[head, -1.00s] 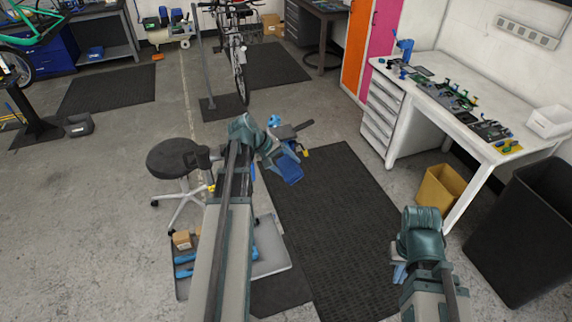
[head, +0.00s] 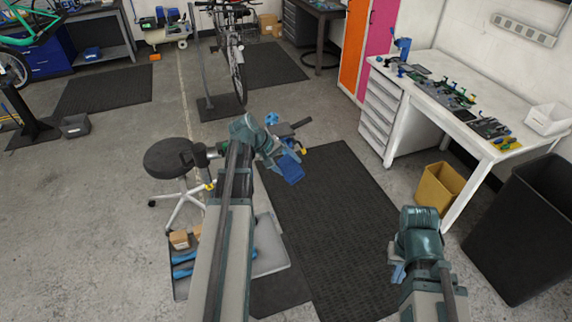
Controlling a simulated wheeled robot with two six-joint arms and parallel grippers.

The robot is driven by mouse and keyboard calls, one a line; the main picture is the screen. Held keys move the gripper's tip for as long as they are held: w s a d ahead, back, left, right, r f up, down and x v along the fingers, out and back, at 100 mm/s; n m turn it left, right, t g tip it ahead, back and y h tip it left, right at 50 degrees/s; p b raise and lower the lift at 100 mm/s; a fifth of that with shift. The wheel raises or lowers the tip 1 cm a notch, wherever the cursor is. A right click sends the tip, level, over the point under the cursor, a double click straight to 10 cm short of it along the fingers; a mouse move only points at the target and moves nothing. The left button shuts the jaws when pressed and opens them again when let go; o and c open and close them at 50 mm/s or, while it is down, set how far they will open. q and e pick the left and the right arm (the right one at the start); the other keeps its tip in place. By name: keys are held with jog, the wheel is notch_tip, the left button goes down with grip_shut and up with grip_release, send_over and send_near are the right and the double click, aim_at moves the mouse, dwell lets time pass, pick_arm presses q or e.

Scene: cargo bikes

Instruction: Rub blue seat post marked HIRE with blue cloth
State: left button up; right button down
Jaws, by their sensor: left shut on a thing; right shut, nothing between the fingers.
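My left gripper (head: 282,150) is shut on the blue cloth (head: 291,170), which hangs below its fingers near the middle of the view. Just beyond the gripper is a dark, saddle-like shape (head: 296,128) with a small light-blue part (head: 271,118) beside it. I cannot tell whether that part is the blue seat post, and no HIRE marking is readable. My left arm hides much of this area, so I cannot tell whether the cloth touches a post. My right gripper (head: 397,268) is shut and empty at the lower right, mostly hidden by its own wrist.
A round stool (head: 172,158) stands left of my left arm. A grey tray (head: 270,262) with blue items is partly behind that arm. A white workbench (head: 440,92), a yellow bin (head: 440,188) and a black bin (head: 515,225) stand right. The dark mat (head: 335,225) between my arms is clear.

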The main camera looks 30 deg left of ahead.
pick_arm(q)
jog(key=shift+f, duration=0.15)
jog(key=shift+w+a, duration=0.1)
jog(key=shift+w, duration=0.05)
jog(key=shift+w+a+r, duration=0.15)
jog(key=shift+w+a, duration=0.5)
jog(key=shift+a, duration=0.05)
jog(key=shift+w+a+r, duration=0.1)
jog(key=shift+w+a, duration=0.5)
jog(key=shift+a, duration=0.05)
jog(key=shift+a, duration=0.1)
jog(key=shift+s+d+f, duration=0.15)
jog(key=shift+s+d, duration=1.25)
jog(key=shift+d, duration=0.2)
